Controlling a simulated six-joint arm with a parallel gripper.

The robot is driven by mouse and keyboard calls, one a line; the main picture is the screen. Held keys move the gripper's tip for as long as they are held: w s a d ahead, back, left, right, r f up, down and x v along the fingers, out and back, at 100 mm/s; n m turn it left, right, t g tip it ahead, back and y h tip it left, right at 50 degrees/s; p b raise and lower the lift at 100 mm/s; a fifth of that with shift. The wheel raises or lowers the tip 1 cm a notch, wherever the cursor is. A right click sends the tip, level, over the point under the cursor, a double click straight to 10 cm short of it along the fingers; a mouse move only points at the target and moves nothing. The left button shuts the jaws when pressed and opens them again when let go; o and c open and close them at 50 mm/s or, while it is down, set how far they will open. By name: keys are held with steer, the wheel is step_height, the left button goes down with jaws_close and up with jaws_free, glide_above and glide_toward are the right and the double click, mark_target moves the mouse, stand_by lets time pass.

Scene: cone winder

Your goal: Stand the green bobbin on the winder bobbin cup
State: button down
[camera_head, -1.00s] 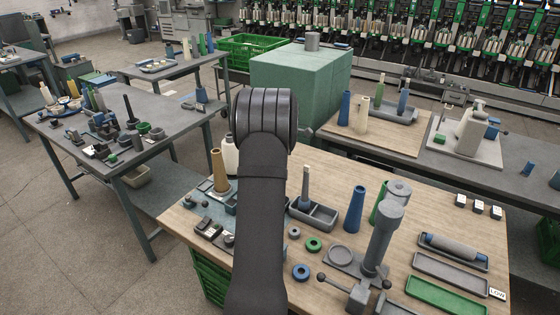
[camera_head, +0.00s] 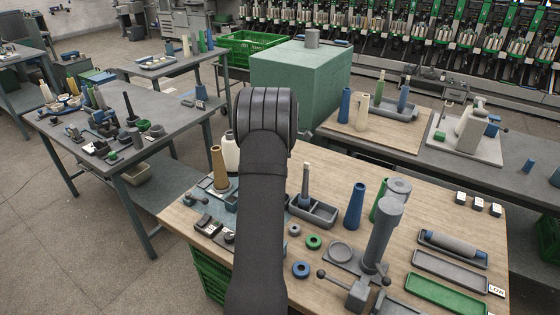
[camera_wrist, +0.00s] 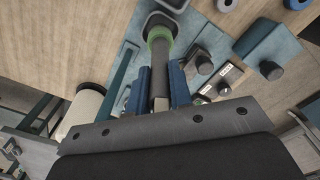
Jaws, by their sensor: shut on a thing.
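In the wrist view my gripper (camera_wrist: 159,97) has its two blue fingers shut on the green bobbin (camera_wrist: 160,65). The bobbin shows as a dark grey tube with a green end, which points away from the gripper. That end overlaps a grey, open-topped square holder (camera_wrist: 172,4) in the picture; I cannot tell whether it touches it, or whether this holder is the bobbin cup. In the head view my own arm hides the gripper and the held bobbin. The teal winder base (camera_wrist: 198,33) lies beneath, with dark switch boxes (camera_wrist: 218,82).
In the head view a brown cone (camera_head: 219,168), a two-part grey tray (camera_head: 325,215), a blue cone (camera_head: 355,206) and a grey post (camera_head: 382,237) stand nearby. Loose rings (camera_head: 301,269) lie in front.

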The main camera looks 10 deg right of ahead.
steer(key=shift+f, duration=0.3)
stand_by(0.4)
steer(key=shift+f, duration=1.25)
steer(key=c, duration=1.2)
jaws_free()
